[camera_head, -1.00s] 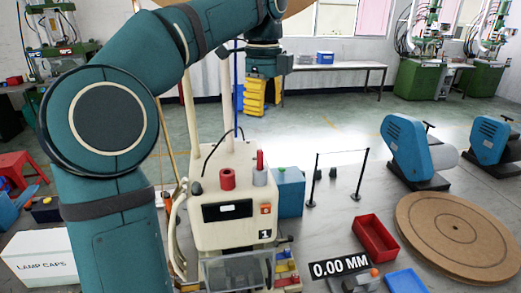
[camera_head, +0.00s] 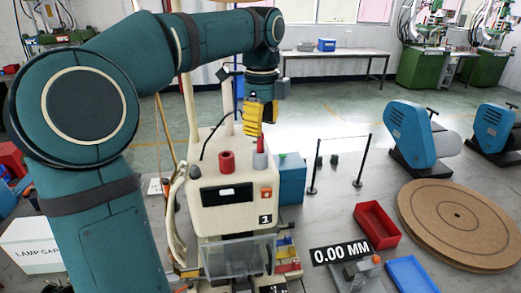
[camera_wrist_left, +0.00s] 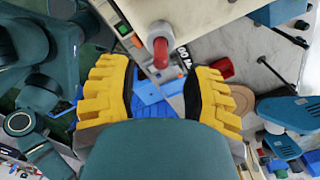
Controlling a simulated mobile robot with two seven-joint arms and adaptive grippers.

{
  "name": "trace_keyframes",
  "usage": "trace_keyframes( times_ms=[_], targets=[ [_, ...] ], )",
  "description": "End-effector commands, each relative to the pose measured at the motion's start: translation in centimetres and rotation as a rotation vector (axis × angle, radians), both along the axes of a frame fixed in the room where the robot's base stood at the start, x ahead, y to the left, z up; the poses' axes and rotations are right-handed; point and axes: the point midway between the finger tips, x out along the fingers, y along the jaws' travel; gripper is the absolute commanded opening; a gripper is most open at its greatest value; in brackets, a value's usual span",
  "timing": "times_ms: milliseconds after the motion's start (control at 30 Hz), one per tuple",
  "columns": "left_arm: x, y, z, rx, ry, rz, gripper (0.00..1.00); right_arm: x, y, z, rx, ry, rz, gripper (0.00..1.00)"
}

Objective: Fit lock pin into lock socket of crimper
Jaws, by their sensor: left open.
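The cream crimper (camera_head: 222,217), marked 1, stands in the middle of the head view. A red pin (camera_head: 261,145) stands upright in a grey cylindrical holder (camera_head: 260,160) on its top. A red collar (camera_head: 227,162) sits to the left of that holder; which part is the lock socket is not marked. My left gripper (camera_head: 254,130), with yellow fingers, is above the red pin and overlaps its top in the head view. In the left wrist view the gripper (camera_wrist_left: 158,95) is open and empty, and the red pin (camera_wrist_left: 160,52) points toward it, apart from the fingers. My right gripper is not in view.
A clear box (camera_head: 238,260) is on the crimper's front. A teal box (camera_head: 291,180) stands to its right. A red bin (camera_head: 377,226), a blue tray (camera_head: 411,275) and a 0.00 MM readout (camera_head: 340,252) are at the right front, near a round wooden disc (camera_head: 458,222).

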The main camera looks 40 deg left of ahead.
Motion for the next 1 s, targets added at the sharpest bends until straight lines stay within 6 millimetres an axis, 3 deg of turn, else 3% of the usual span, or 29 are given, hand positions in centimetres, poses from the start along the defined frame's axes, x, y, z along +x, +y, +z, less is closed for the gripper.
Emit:
trace_keyframes(
  times_ms=[233,567,700,1000],
  targets=[
    [-0.2,0.2,-3.5,-0.001,0.004,0.001,0.5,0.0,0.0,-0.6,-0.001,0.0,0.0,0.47],
    [-0.1,0.1,-3.8,0.0,0.0,0.0,0.49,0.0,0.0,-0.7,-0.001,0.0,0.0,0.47],
    [-0.1,0.1,-3.8,0.0,0.001,0.0,0.0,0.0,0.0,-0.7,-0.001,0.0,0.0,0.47],
    [-0.1,0.1,-3.8,0.0,0.0,0.0,0.0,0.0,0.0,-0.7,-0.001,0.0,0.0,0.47]
  ],
)
